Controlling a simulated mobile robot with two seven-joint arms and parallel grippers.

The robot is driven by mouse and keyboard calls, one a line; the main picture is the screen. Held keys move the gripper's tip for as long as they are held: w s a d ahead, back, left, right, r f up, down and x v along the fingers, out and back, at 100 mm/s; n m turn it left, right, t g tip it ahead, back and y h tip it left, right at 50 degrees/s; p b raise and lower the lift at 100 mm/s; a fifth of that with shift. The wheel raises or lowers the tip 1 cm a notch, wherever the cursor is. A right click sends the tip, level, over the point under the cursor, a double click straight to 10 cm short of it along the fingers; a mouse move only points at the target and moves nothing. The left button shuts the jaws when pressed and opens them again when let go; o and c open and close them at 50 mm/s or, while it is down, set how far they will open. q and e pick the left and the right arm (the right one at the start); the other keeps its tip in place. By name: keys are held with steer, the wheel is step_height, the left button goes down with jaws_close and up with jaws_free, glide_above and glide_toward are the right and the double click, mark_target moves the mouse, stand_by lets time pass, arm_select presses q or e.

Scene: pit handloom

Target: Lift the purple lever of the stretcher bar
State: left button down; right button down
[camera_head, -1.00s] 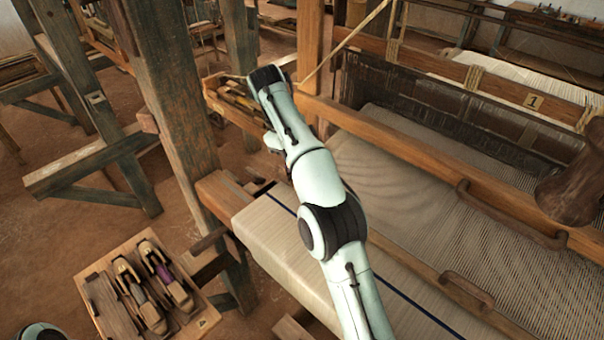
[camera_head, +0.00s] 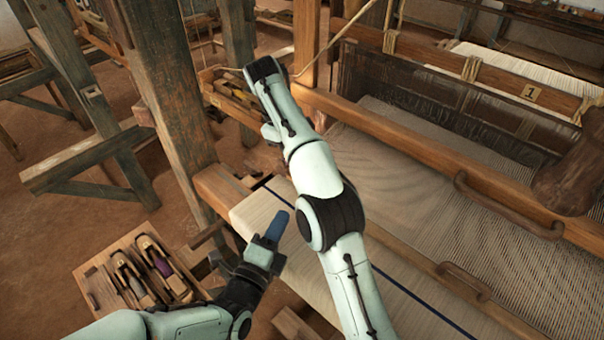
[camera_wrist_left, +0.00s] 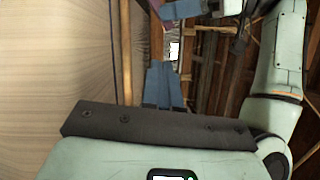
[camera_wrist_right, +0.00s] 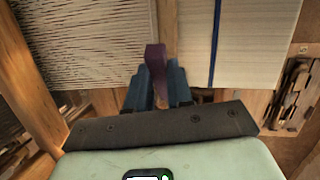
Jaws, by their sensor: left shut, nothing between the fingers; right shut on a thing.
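The purple lever (camera_wrist_right: 155,56) shows in the right wrist view, standing up between the blue fingers of my right gripper (camera_wrist_right: 157,74), which is shut on it. In the head view my right forearm covers that gripper and the lever. A bit of purple also shows at the top of the left wrist view, beside blue fingers. My left gripper (camera_head: 278,225) is shut and empty, above the near edge of the cream cloth (camera_head: 400,305). Its blue fingers (camera_wrist_left: 163,75) show in the left wrist view. The stretcher bar itself is not clear in any view.
A wooden tray (camera_head: 108,250) with shuttles is at the lower left, beside my left forearm. A thick post (camera_head: 172,100) stands left of the cloth. The loom's wooden beam (camera_head: 400,135) and a brown handle (camera_head: 505,212) lie to the right.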

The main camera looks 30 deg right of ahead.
arm_select(q)
steer(key=shift+s+d+r+m+g+h, duration=0.2)
steer(key=shift+s+d+m, duration=0.15)
steer(key=shift+m, duration=0.2)
steer(key=shift+s+d+r+m+g+h, duration=0.1)
steer(key=shift+s+d+m+h, duration=0.15)
steer(key=shift+m, duration=0.3)
steer(key=shift+w+d, duration=0.15)
steer(key=shift+d, duration=0.2)
steer(key=x, duration=0.9)
steer(key=shift+w+d, duration=0.2)
steer(key=shift+w, duration=0.05)
steer(key=shift+w+r, duration=0.15)
steer(key=shift+w, duration=0.45)
steer(key=shift+w+r, duration=0.15)
steer(key=shift+w, duration=0.45)
steer(key=shift+w+d+r, duration=0.1)
steer(key=shift+w+d, duration=0.05)
steer(key=shift+w, duration=0.4)
